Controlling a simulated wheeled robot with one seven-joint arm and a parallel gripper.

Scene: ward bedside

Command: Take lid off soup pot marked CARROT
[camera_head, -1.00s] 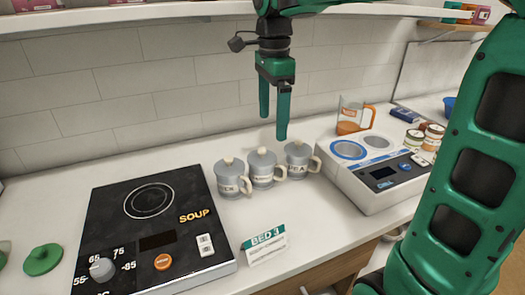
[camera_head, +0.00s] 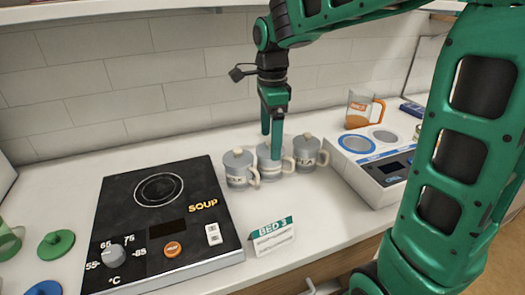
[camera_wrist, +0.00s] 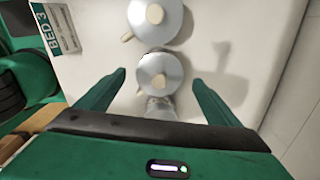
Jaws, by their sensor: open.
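Three grey lidded soup pots with side handles stand in a row in the head view: a left pot (camera_head: 240,170), a middle pot (camera_head: 268,173) and a right pot (camera_head: 306,157), whose label seems to read PEA. The middle pot's label is partly covered by my finger, so I cannot read CARROT on it. My gripper (camera_head: 271,143) is open and points down at the middle pot.
A black SOUP hot plate (camera_head: 160,225) is to the left, and a BED 3 card (camera_head: 272,236) stands in front of the pots. A white two-well unit (camera_head: 370,165) is close on the right. A tiled wall (camera_head: 110,90) is behind.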

